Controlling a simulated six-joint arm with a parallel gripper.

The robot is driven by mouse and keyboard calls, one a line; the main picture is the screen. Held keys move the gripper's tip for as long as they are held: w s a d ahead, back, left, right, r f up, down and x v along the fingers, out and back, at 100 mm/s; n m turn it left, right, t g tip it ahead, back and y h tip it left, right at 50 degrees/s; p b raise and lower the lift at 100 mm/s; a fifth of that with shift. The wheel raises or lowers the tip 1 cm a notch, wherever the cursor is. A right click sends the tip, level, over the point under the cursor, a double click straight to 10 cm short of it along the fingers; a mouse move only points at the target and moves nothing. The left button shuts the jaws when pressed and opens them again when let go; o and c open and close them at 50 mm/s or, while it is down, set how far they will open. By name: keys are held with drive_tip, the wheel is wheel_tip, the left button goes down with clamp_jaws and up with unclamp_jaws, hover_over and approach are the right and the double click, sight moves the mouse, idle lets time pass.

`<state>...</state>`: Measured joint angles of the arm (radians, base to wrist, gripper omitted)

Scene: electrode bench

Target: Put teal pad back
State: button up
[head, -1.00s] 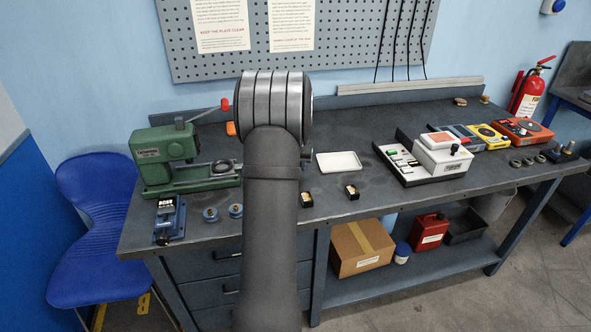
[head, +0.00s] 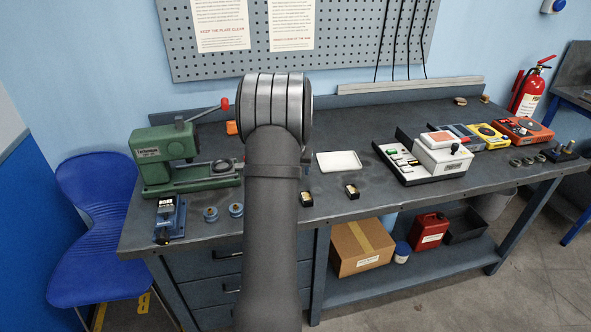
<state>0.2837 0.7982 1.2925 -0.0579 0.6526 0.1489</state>
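I cannot make out a teal pad in the head view. My arm stands in the middle of the view and covers part of the bench, and my gripper is hidden behind it. A small dark piece shows at the arm's right edge, too little of it to tell what it is. A white tray (head: 339,161) lies empty on the bench just right of my arm. Two small dark blocks with pale tops, a left one (head: 306,199) and a right one (head: 352,191), stand near the front edge.
A green press (head: 160,158) with a red-knobbed lever stands at the left, behind a blue device (head: 168,218). A white box device (head: 441,158) stands right of the tray. Yellow (head: 487,136) and orange (head: 525,130) instruments stand farther right. The bench behind the tray is clear.

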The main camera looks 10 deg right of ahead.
drive_tip(key=v, duration=1.2)
drive_tip(key=shift+f, duration=0.1)
drive_tip(key=x, duration=1.2)
wheel_tip(320, 180, up, 2)
drive_tip(key=shift+r, duration=0.75)
